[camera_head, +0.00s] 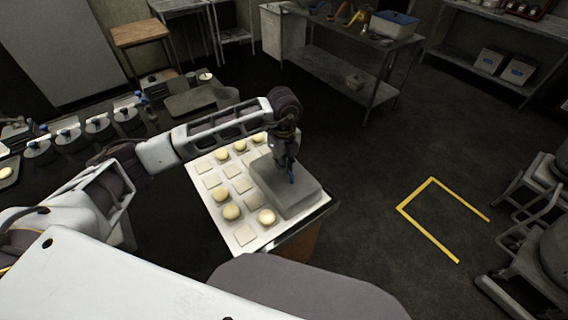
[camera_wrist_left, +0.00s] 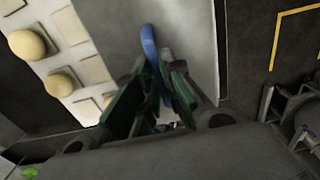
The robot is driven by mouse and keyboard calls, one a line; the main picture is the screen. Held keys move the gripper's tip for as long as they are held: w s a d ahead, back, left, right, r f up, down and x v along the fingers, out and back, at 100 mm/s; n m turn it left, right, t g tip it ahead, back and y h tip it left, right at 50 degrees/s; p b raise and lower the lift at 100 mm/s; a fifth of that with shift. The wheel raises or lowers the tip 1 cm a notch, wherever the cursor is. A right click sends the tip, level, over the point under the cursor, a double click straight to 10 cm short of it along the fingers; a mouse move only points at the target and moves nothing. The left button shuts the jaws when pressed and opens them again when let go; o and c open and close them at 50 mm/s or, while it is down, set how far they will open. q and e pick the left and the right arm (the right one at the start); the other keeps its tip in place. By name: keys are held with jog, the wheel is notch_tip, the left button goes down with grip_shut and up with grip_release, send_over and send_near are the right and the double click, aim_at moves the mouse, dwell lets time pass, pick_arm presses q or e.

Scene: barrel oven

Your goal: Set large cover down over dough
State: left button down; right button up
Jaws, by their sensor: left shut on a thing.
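The large cover (camera_head: 301,205) is a grey rectangular lid with a blue handle (camera_wrist_left: 149,48). It lies over the right part of a white board (camera_head: 243,236) at the middle of the head view. I cannot tell whether it rests on the board or hangs just above it. Several round dough balls (camera_head: 232,211) sit on pale squares to its left and front, uncovered. What is under the cover is hidden. My left gripper (camera_head: 289,172) is above the cover, shut on its blue handle; the wrist view shows both fingers (camera_wrist_left: 158,90) around it. My right gripper is not in view.
Several small covers with blue handles (camera_head: 68,134) stand on a dark counter at the left. A metal table (camera_head: 340,50) with a blue-lidded box stands at the back. Yellow floor tape (camera_head: 430,222) and open floor lie to the right, with metal equipment (camera_head: 540,240) beyond.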

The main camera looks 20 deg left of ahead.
pick_arm(q)
jog(key=shift+f, duration=0.2)
jog(key=c, duration=1.5)
grip_release()
jog(key=shift+o, duration=0.2)
notch_tip(320, 180, up, 12)
